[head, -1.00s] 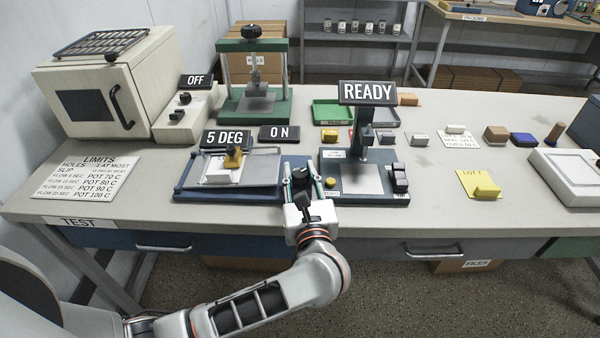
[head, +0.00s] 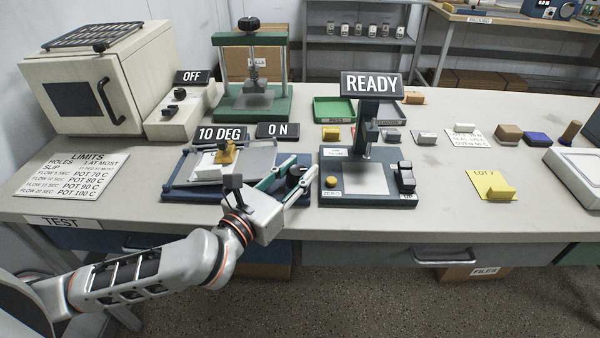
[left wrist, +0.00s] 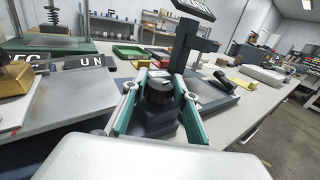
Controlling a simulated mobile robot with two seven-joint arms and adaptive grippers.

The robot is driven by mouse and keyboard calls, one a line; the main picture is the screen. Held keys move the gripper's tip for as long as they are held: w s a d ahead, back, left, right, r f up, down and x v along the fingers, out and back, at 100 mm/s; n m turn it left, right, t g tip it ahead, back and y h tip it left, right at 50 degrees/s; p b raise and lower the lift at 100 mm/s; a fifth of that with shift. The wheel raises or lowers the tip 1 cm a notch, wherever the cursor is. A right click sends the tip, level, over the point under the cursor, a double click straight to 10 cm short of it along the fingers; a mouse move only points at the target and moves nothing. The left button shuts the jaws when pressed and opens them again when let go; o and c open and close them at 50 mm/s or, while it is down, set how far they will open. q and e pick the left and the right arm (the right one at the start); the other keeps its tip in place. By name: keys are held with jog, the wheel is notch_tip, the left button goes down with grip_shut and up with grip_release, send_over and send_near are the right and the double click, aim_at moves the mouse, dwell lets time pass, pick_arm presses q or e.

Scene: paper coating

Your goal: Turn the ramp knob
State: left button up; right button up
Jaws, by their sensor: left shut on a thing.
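The ramp device (head: 190,192) is a dark blue base with a grey tilted plate, left of centre on the bench in the head view. The dark ramp knob (head: 293,171) is at the device's right end, partly hidden by my gripper. My left gripper (head: 290,178) has its green fingers around the knob. In the left wrist view the round black knob (left wrist: 160,92) sits between the two fingers, gripped. My right gripper is not in view.
A READY press-like instrument (head: 365,180) stands just right of the knob. A green press (head: 250,100) and a beige oven (head: 90,95) stand behind and left. A LIMITS card (head: 72,176) lies at the left.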

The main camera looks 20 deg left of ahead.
aim_at(291, 177)
pick_arm(q)
jog(key=shift+m+h, duration=0.3)
jog(key=shift+h, duration=0.1)
dwell(0.9)
jog(key=o, duration=1)
jog(key=shift+w, duration=0.1)
jog(key=shift+o, duration=0.5)
jog(key=shift+d, duration=0.15)
jog(key=shift+w, duration=0.1)
jog(key=shift+s+a+f, duration=0.15)
jog(key=shift+s+a, duration=0.1)
jog(key=shift+s, duration=0.15)
jog(key=v, duration=0.5)
jog(key=shift+s+a, duration=0.1)
jog(key=shift+s, duration=0.1)
jog(key=shift+v, duration=1)
jog(key=shift+d+r, duration=0.2)
